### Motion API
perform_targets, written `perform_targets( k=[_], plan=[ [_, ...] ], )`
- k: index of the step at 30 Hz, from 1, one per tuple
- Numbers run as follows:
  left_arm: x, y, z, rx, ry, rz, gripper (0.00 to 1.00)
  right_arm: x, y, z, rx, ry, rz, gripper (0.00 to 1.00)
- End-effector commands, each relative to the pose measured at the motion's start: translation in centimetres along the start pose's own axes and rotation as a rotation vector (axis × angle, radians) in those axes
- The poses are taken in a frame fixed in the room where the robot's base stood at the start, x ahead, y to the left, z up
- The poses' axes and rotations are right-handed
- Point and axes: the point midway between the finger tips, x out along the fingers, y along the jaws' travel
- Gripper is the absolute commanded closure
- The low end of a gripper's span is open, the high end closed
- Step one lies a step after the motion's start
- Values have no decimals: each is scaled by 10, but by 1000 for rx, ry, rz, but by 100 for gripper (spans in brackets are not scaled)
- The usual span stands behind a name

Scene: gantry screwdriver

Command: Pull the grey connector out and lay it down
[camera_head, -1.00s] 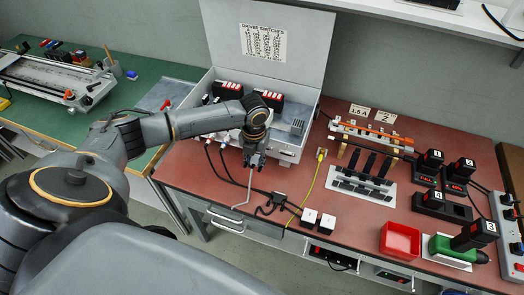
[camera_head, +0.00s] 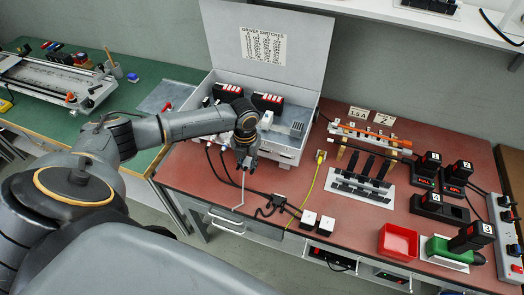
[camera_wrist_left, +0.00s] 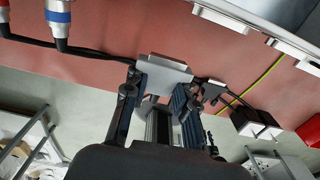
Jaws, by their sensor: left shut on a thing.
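The grey connector (camera_wrist_left: 165,70) is a pale grey block between the fingertips of my left gripper (camera_wrist_left: 157,92) in the left wrist view. The gripper is shut on it. In the head view my left gripper (camera_head: 245,165) points down over the red bench, just in front of the open grey case (camera_head: 286,152). The connector is hard to make out there, being small and mostly hidden by the fingers. A thin pale line (camera_head: 242,190) runs down from the gripper toward the bench's front edge. My right gripper is not in view.
Black cables with a blue-banded plug (camera_wrist_left: 58,12) lie left of the gripper. A black adapter (camera_head: 279,199), white blocks (camera_head: 309,218) and a yellow cable (camera_head: 312,184) lie to the right. A red tray (camera_head: 398,243) stands farther right. Some red bench surface (camera_head: 195,170) is bare.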

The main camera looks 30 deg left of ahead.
Motion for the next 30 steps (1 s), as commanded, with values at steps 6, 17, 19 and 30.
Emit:
perform_targets(
  k=[6,17,19,30],
  plan=[
    [-2,0,-12,2,2,0,100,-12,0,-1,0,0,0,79],
    [-2,0,-30,1,2,1,100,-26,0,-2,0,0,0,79],
    [-2,0,-34,1,2,0,100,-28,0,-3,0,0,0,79],
    [-1,0,-44,1,1,0,100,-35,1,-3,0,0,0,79]
  ],
)
